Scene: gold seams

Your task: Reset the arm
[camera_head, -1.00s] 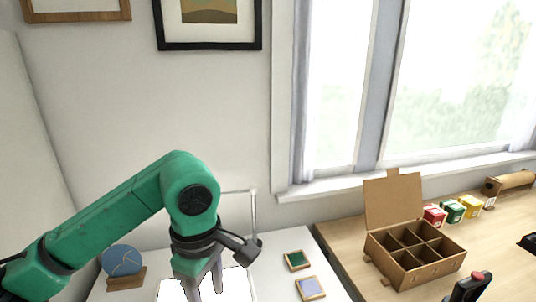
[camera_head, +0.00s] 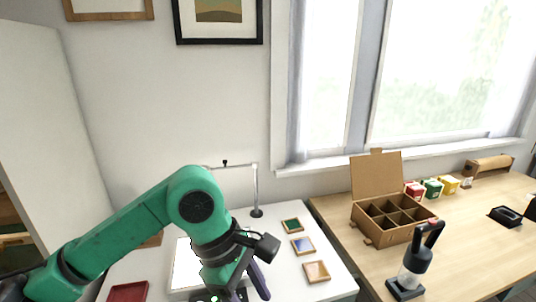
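My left arm (camera_head: 140,232) is green and comes in from the lower left, with its elbow bent high. My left gripper (camera_head: 247,284) points down over the white table by the bright white panel (camera_head: 185,265). Its two fingers look apart, and I see nothing between them; their tips are near the bottom edge of the view. My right arm and gripper are not in view.
Three small framed tiles (camera_head: 303,246) lie right of the gripper, and a thin lamp stand (camera_head: 256,190) rises behind it. A red tray (camera_head: 128,291) is at lower left. The wooden table holds a divided cardboard box (camera_head: 385,232) and a black-handled device (camera_head: 415,262).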

